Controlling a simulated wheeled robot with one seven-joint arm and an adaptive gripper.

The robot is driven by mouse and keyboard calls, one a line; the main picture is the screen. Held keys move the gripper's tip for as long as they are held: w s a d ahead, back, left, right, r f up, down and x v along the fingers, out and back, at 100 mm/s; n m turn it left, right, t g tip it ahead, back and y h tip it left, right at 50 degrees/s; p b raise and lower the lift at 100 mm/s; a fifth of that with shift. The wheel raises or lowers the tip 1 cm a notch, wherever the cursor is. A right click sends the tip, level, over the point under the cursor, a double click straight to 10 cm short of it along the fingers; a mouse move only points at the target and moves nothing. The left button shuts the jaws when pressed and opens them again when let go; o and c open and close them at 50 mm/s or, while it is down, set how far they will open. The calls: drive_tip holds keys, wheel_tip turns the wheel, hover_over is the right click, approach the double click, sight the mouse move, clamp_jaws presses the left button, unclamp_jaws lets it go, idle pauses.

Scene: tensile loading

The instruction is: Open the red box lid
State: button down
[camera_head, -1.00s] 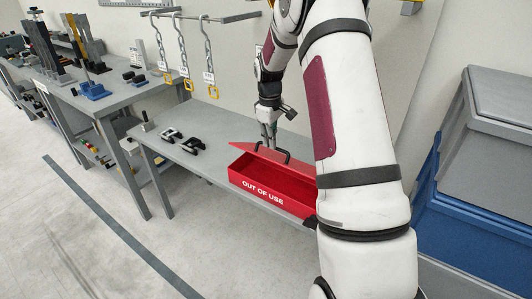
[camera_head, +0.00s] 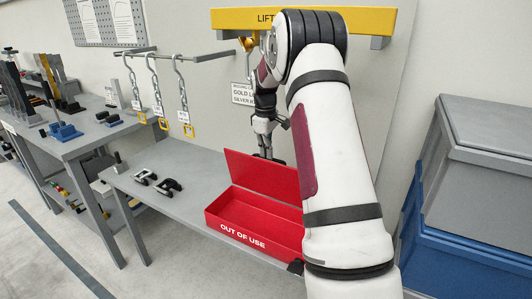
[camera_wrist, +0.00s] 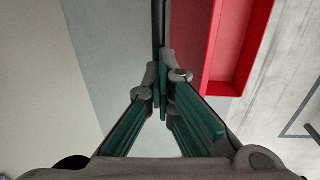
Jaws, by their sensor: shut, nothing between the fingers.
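The red box (camera_head: 254,226), marked "OUT OF USE", sits on the grey bench, and its inside shows in the head view. Its lid (camera_head: 260,178) stands raised, roughly upright, along the back edge. My gripper (camera_head: 265,155) is behind the lid near its top edge, with the fingertips partly hidden. In the wrist view the gripper (camera_wrist: 163,62) is shut and empty, with its tips close to the lid's edge; I cannot tell whether they touch it. The red box tray (camera_wrist: 233,50) shows at the right there. My arm hides the box's right end.
The grey bench (camera_head: 130,186) has two dark clamps (camera_head: 158,181) left of the box. Chains (camera_head: 180,95) hang from a wall rail above. A yellow lift beam (camera_head: 380,22) is on the wall. Blue and grey crates (camera_head: 465,220) stand at the right.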

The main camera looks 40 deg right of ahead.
drive_tip(key=shift+s+a+f, duration=0.1)
drive_tip(key=shift+a+f, duration=0.15)
drive_tip(key=shift+f, duration=0.3)
drive_tip(key=shift+s+a+f, duration=0.1)
drive_tip(key=shift+a+f, duration=0.1)
drive_tip(key=shift+f, duration=0.3)
drive_tip(key=c, duration=1.8)
unclamp_jaws()
drive_tip(key=shift+o, duration=0.6)
drive_tip(key=shift+w+f, duration=0.1)
drive_tip(key=shift+w, duration=0.1)
wheel_tip(320, 180, up, 8)
drive_tip(key=shift+a, duration=0.15)
drive_tip(key=shift+s+f, duration=0.1)
drive_tip(key=shift+s, duration=0.05)
